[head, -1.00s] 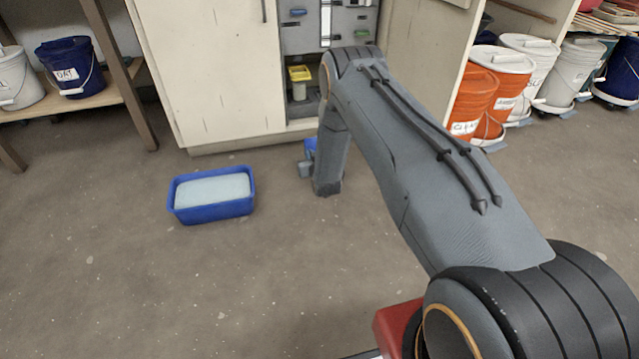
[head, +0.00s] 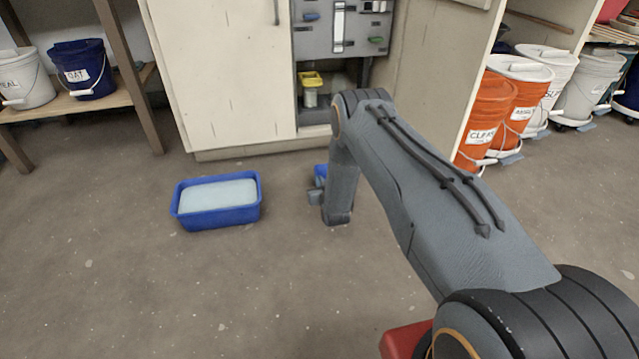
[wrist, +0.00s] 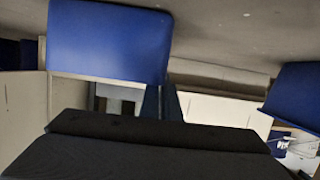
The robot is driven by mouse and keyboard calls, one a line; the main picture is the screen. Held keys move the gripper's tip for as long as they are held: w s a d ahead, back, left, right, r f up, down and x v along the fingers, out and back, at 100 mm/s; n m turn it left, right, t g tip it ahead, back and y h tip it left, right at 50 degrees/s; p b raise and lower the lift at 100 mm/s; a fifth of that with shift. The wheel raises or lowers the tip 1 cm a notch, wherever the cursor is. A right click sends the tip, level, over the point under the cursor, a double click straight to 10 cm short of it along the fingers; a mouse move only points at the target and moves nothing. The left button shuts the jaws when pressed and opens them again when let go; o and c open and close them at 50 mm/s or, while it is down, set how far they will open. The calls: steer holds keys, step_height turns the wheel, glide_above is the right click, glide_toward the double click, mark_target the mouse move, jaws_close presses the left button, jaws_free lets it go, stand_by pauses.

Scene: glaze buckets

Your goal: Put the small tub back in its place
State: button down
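The small tub is most likely the blue piece (head: 321,172) just beyond the end of my arm in the head view, mostly hidden by the arm. A blue tub wall (wrist: 110,40) fills the upper left of the wrist view, very close. My gripper (head: 316,194) is low in front of the cabinet and seems shut on this tub, above the floor. The fingertips are hidden in the head view and do not show clearly in the wrist view.
A larger blue bin (head: 225,217) with pale contents sits on the floor to the left. The cabinet (head: 225,90) has an open bay with grey drawers (head: 362,40) and a yellow-topped container (head: 310,85). Orange buckets (head: 487,120) stand right. The front floor is clear.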

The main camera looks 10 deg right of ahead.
steer(key=shift+f, duration=0.1)
steer(key=c, duration=2.4)
jaws_free()
steer(key=shift+f, duration=0.1)
steer(key=o, duration=0.4)
